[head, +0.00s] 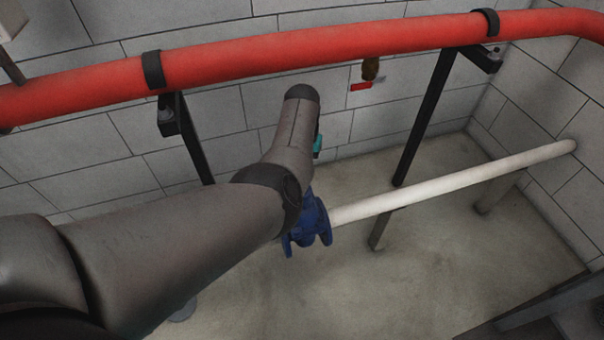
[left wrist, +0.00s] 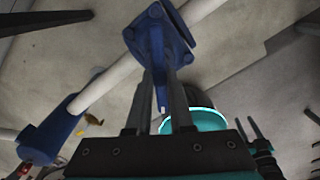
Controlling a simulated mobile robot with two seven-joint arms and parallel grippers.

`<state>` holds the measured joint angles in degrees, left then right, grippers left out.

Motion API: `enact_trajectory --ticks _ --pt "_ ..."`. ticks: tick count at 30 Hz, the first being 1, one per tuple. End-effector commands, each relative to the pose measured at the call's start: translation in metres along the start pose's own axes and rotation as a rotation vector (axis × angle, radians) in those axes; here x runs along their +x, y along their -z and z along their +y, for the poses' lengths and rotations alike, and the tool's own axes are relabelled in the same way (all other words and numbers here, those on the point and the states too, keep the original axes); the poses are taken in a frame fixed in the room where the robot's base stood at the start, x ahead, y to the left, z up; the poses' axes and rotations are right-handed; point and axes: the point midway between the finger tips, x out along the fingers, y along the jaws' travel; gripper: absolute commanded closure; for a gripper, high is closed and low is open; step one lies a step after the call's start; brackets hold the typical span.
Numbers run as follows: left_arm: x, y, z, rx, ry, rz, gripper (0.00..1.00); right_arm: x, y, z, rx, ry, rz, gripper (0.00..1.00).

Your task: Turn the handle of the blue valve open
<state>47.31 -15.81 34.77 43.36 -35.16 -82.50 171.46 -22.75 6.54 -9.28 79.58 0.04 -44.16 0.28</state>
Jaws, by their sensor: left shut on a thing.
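The blue valve (head: 310,222) sits at the near end of a white pipe, partly hidden by my left arm in the head view. In the left wrist view a square, bolted blue part of the valve (left wrist: 158,34) is just beyond the fingertips. My left gripper (left wrist: 161,82) is shut on the blue valve handle (left wrist: 161,98), which shows as a narrow blue strip between the fingers. In the head view my own arm hides this gripper and the handle. A dark two-pronged shape at the right of the left wrist view looks like my right gripper (left wrist: 251,131), fingers apart and empty.
A thick red pipe (head: 330,48) runs along the block wall above my arm. A small brass valve with a red lever (head: 361,87) hangs beneath it. Black supports (head: 425,120) stand below the pipe. The white pipe (head: 450,187) runs to the right wall. Bare floor lies around.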

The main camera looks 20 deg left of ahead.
Motion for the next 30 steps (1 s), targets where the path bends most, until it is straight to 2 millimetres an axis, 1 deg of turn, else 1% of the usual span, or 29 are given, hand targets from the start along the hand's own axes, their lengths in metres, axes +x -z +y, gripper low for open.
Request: enact_trajectory --ticks 8,17,18,25,26,30 --pt "-0.0020 -0.0022 0.0002 -0.020 0.000 -0.007 1.00 -0.0041 0.0045 -0.0017 0.001 0.002 0.002 0.50" --pt "-0.0024 -0.0025 0.0003 -0.019 -0.001 -0.008 1.00 -0.0044 0.0049 -0.0015 0.001 0.002 0.002 0.50" --pt "-0.0024 -0.0025 0.0003 -0.019 -0.001 -0.008 0.78 -0.0044 0.0050 -0.0015 0.001 0.002 0.002 0.50" --pt "-0.0013 -0.0014 0.0002 -0.018 0.000 -0.005 0.52 -0.0044 0.0052 -0.0014 0.002 0.002 0.003 0.50" --pt "-0.0012 -0.0013 0.0002 -0.018 -0.001 -0.004 0.50 -0.0043 0.0052 -0.0014 0.002 0.002 0.003 0.50" --pt "-0.0008 -0.0009 0.0002 -0.018 0.000 -0.003 0.50 -0.0043 0.0052 -0.0014 0.002 0.002 0.003 0.50"
